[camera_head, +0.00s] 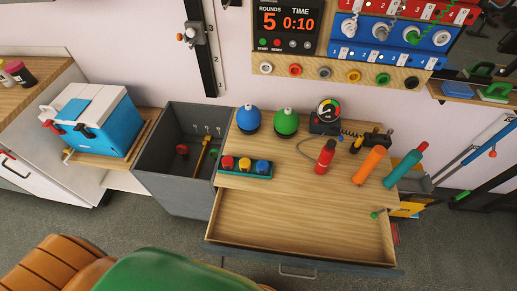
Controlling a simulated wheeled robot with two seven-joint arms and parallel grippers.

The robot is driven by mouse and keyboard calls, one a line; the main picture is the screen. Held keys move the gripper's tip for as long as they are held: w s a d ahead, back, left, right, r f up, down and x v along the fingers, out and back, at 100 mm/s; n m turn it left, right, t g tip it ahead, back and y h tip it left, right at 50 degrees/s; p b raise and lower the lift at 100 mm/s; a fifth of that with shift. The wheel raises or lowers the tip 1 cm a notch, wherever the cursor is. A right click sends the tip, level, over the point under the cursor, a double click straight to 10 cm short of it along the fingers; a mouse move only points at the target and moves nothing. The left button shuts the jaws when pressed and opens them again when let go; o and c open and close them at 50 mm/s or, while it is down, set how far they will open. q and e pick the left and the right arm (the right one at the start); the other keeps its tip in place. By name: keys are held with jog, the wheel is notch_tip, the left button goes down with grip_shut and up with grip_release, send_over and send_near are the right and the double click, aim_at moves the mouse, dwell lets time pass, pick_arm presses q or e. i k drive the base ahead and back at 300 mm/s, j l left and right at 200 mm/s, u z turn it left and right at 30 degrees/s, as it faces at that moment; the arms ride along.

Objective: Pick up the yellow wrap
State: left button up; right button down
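The yellow wrap (244,165) is a small rolled piece. It stands in the middle slot of a dark teal tray (231,174) on the left part of the wooden cabinet top (290,167). A red wrap (227,163) stands to its left and a blue wrap (262,167) to its right. All three appear upright. Neither of my grippers shows in the head view, so I cannot see whether they are open or shut.
Blue (248,118) and green (286,122) round-topped items stand behind the tray. Red (325,157), orange (369,166) and green (404,169) cylinders stand or lean rightward. An open, mostly empty drawer (300,222) juts out in front. A grey bin (170,185) stands left.

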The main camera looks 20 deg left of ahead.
aim_at(244, 164)
jog(key=j+z, duration=0.25)
jog(key=j, duration=0.2)
jog(key=j+z, duration=0.25)
jog(key=j, duration=0.2)
jog(key=k+j+z, duration=0.2)
jog(key=j, duration=0.2)
jog(key=j+z, duration=0.25)
jog(key=j, duration=0.2)
jog(key=k+j+z, duration=0.1)
jog(key=j+z, duration=0.4)
jog(key=j, duration=0.25)
